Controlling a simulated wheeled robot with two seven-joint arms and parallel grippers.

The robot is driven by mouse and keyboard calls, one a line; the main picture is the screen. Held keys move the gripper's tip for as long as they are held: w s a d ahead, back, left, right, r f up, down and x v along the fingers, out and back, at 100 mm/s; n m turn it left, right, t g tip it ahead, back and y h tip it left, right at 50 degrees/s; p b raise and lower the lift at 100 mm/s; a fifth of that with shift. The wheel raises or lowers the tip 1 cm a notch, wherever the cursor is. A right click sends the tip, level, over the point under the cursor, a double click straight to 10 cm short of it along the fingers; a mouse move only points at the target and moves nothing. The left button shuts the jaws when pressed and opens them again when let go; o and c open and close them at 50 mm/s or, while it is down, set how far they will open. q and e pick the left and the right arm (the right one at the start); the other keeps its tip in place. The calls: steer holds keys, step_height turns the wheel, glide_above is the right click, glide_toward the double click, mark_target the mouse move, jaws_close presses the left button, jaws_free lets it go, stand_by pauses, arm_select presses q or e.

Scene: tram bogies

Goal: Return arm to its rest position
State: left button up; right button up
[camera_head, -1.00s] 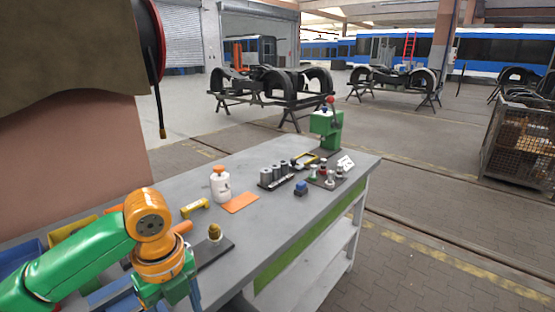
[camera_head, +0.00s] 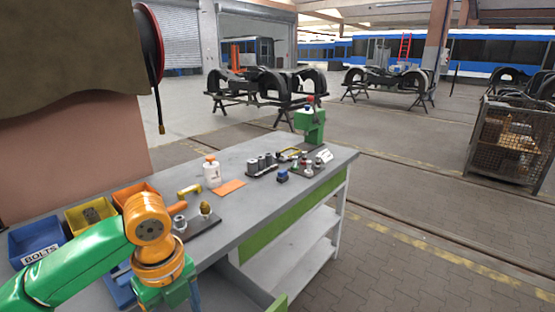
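My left arm (camera_head: 85,262), green with an orange joint, comes in from the left over the near end of the grey workbench (camera_head: 238,204). Its wrist hangs down at the lower left of the head view, beside a dark plate with small fittings (camera_head: 204,238). The fingers of my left gripper are not visible; they are below the frame or hidden by the wrist.
A white bottle (camera_head: 212,172), orange sheet (camera_head: 228,187), dark cylinder rack (camera_head: 262,165) and green press (camera_head: 311,122) stand along the bench. A mesh crate (camera_head: 508,142) is right; the floor between is clear.

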arm_select(q)
steer(key=s+d+f+n+t+h, duration=0.1)
steer(key=s+d+f+n+h, duration=0.15)
steer(key=d+f+n, duration=0.45)
steer(key=s+d+f+n+t+h, duration=0.25)
steer(key=d+f+n, duration=0.2)
steer(key=f, duration=0.45)
steer(key=s+a+f+n+y, duration=0.4)
steer(key=s+a+n, duration=0.5)
steer(key=a+n, duration=0.25)
step_height(320, 180, down, 22)
steer(key=s+g+b, duration=0.2)
steer(key=s+b, duration=0.1)
steer(key=b, duration=0.1)
steer(key=s+a+f+y+b, duration=0.1)
steer(key=s+a+f+b, duration=0.1)
steer(key=s+f, duration=0.9)
steer(key=shift+s+a+f+n+g+b, duration=0.2)
steer(key=shift+a+f+n+g+b, duration=0.15)
steer(key=shift+f+b, duration=0.4)
arm_select(e)
step_height(320, 180, down, 7)
steer(key=shift+w+a+f, duration=0.15)
steer(key=shift+w, duration=0.25)
